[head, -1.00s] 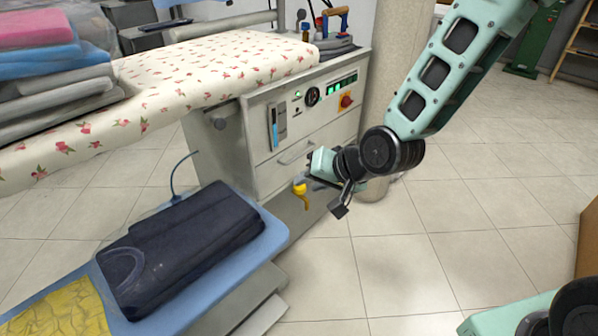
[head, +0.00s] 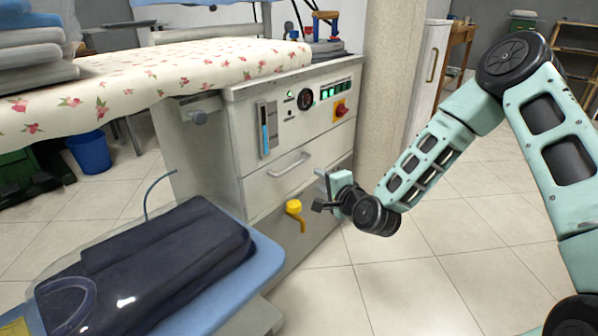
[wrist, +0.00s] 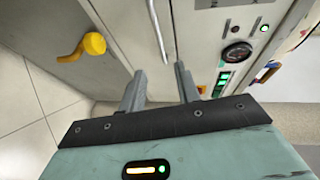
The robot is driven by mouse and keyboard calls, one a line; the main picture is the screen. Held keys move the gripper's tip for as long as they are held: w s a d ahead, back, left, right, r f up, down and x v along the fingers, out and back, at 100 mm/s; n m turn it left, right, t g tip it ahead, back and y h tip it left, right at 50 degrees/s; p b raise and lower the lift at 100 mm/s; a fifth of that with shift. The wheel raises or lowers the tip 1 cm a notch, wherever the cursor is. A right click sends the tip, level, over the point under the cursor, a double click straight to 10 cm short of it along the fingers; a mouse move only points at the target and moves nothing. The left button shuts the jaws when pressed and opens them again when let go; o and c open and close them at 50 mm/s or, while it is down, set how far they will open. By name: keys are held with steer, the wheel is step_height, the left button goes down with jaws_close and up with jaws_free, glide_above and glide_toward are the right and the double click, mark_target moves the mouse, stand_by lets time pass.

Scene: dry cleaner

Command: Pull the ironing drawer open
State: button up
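The ironing drawer (head: 262,188) is a pale grey front in the ironing cabinet, below the control panel, and looks shut. Its silver bar handle (head: 288,166) shows left of my gripper (head: 321,189) in the head view. In the wrist view the handle (wrist: 157,32) lies ahead of my gripper (wrist: 160,82), roughly in line with the gap between its two fingers. The fingers are apart with nothing between them. They appear short of the handle, not touching it.
A yellow tap-like valve (head: 294,208) sticks out low on the cabinet (head: 290,98). A blue board (head: 262,262) carrying a dark folded garment (head: 165,255) stands at front left. A column (head: 385,90) stands right of the cabinet. The tiled floor (head: 480,225) at right is clear.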

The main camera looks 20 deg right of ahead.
steer(key=b+x, duration=0.3)
steer(key=x, duration=1)
steer(key=shift+w, duration=0.1)
jaws_close()
